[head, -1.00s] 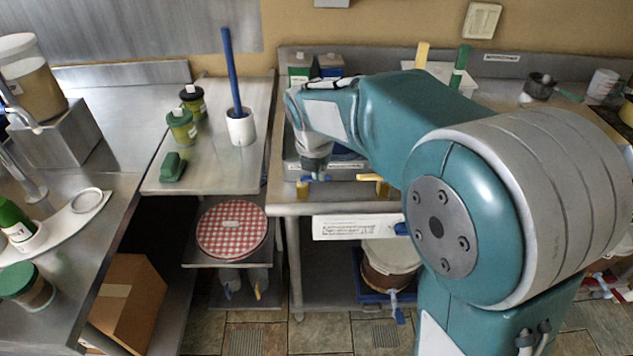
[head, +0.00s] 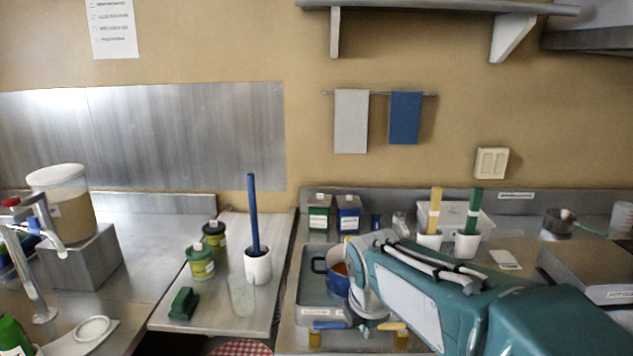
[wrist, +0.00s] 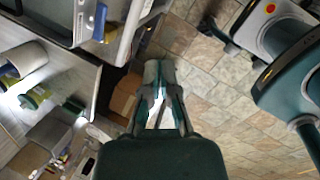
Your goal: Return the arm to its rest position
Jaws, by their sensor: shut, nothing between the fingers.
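My gripper (wrist: 158,72) shows in the wrist view with its two fingers together and nothing between them. It hangs over the tiled floor (wrist: 205,60), clear of the counters. In the head view my teal arm reaches from the lower right toward the middle, in front of the right counter. My gripper itself cannot be made out there.
In the head view a blue pot (head: 337,284) stands on a grey tray behind my arm. A cardboard box (wrist: 125,95) sits low near the gripper.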

